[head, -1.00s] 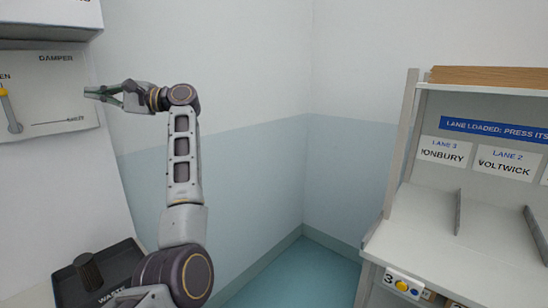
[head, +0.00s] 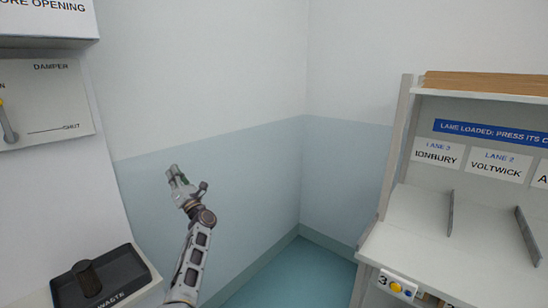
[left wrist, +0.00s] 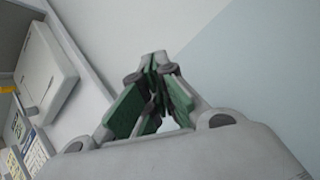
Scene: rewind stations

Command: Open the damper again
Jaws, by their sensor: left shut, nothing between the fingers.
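The damper panel (head: 45,100) is at the left edge of the head view, a pale plate marked DAMPER with SHUT at its lower right. Its lever (head: 8,122) is a grey bar with a yellow end at the top, pointing nearly upright toward a label cut off by the picture edge. My left gripper (head: 172,174) is shut and empty, in the air to the right of the panel and below it, touching nothing. Its fingers (left wrist: 157,75) meet in the left wrist view. My right gripper is not in view.
A black tray (head: 140,262) marked WASTE, with a dark cylinder (head: 87,278) in it, is at lower left. A shelf rack (head: 410,215) with lane labels stands at the right. The floor (head: 300,275) between them is clear.

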